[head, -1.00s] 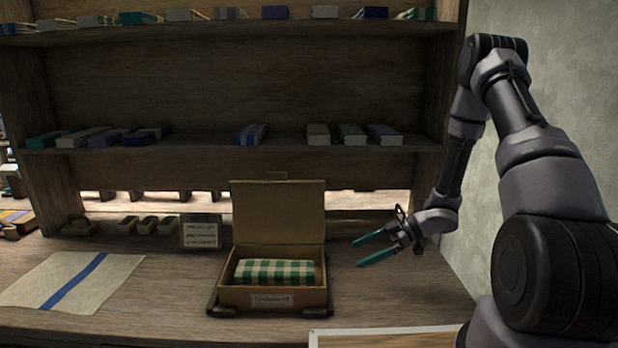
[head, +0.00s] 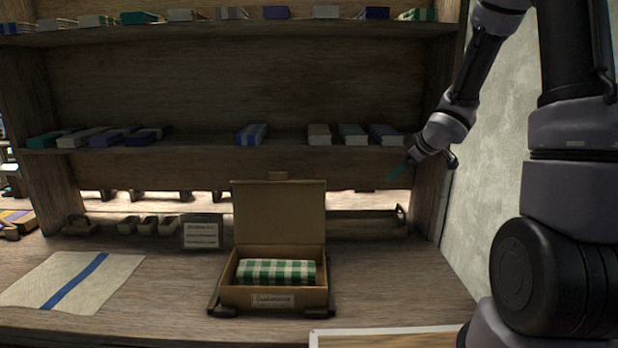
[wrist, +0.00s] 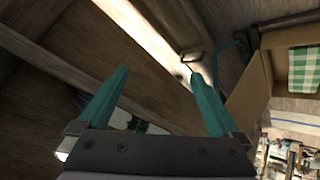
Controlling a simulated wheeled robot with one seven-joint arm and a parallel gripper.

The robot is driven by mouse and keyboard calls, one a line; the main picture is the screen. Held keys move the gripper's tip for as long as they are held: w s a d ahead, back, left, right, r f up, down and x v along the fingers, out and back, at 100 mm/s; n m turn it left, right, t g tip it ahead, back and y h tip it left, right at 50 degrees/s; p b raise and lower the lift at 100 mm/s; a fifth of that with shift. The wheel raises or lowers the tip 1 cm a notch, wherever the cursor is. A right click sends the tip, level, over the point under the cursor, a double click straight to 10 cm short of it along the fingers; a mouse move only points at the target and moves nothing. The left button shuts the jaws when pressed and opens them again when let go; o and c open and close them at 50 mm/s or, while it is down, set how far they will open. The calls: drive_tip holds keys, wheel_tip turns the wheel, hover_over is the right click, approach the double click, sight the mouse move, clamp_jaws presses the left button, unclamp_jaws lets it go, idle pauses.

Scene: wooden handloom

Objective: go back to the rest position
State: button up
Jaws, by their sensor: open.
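My gripper (head: 400,168) is raised at the right in the head view, in front of the lower shelf's right end. Its teal fingers point left and down, partly overlapping each other there. In the wrist view the two fingers of my gripper (wrist: 160,98) stand wide apart with nothing between them. My arm comes in from the upper right of the head view.
An open cardboard box (head: 240,296) with a green checked cloth (head: 275,271) stands on the bench, its lid up. A striped cloth (head: 75,280) lies flat at left. A small sign (head: 201,233) stands behind. Folded cloths line the shelf (head: 200,146). The bench right of the box is clear.

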drive_tip(key=s+d+r+m+h, duration=0.2)
drive_tip(key=s+d+r+m, duration=0.15)
drive_tip(key=s+r, duration=0.35)
drive_tip(key=s+d+r+m+h, duration=0.25)
drive_tip(key=s+r+m, duration=0.25)
drive_tip(key=r, duration=0.3)
drive_tip(key=s+a+r+m+y, duration=0.1)
drive_tip(key=s+a, duration=0.2)
drive_tip(key=s, duration=0.3)
drive_tip(key=s+a+r+m+g+y, duration=0.1)
drive_tip(key=s+a+r+m, duration=0.1)
drive_tip(key=s, duration=0.4)
drive_tip(key=s+a+r+m+y, duration=0.1)
drive_tip(key=s+a+m, duration=0.1)
drive_tip(key=s, duration=0.4)
drive_tip(key=shift+s+a+r+g+y, duration=0.15)
drive_tip(key=shift+a+r+g+y, duration=0.2)
drive_tip(key=shift+a, duration=0.45)
